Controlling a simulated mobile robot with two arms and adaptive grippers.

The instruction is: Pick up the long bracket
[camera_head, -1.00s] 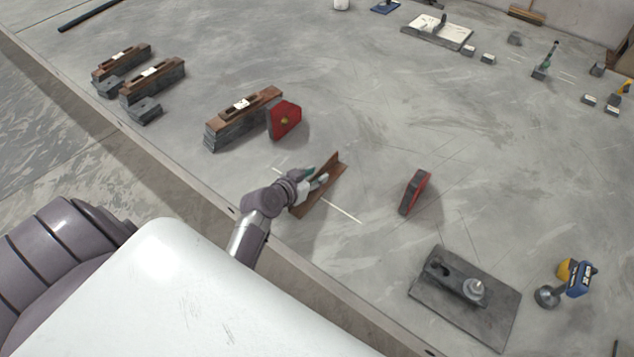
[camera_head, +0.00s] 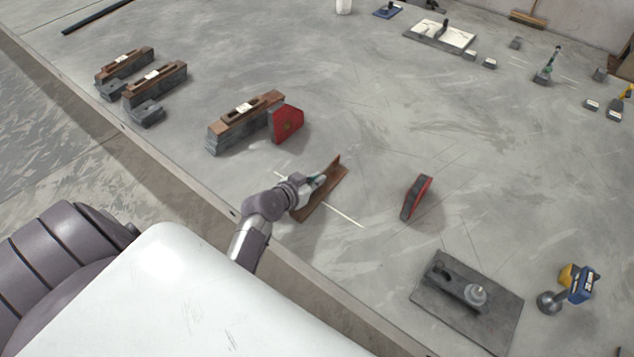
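A rust-brown angle bracket (camera_head: 329,191) stands on the grey floor plate near its front edge, beside a thin white line. My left gripper (camera_head: 318,181) is at the bracket's upright flange, with its fingers against or around it. The fingers are small and partly hidden, so I cannot tell whether they are closed on the flange. Other rust-brown pieces lie on dark blocks: one (camera_head: 258,109) in the middle left, and two more (camera_head: 155,79) (camera_head: 124,62) at the far left. My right gripper is not in view.
A red magnet square (camera_head: 287,124) stands by the middle block, and another (camera_head: 416,197) stands right of the bracket. A dark fixture plate (camera_head: 496,318) and a blue-yellow tool (camera_head: 577,283) are at the lower right.

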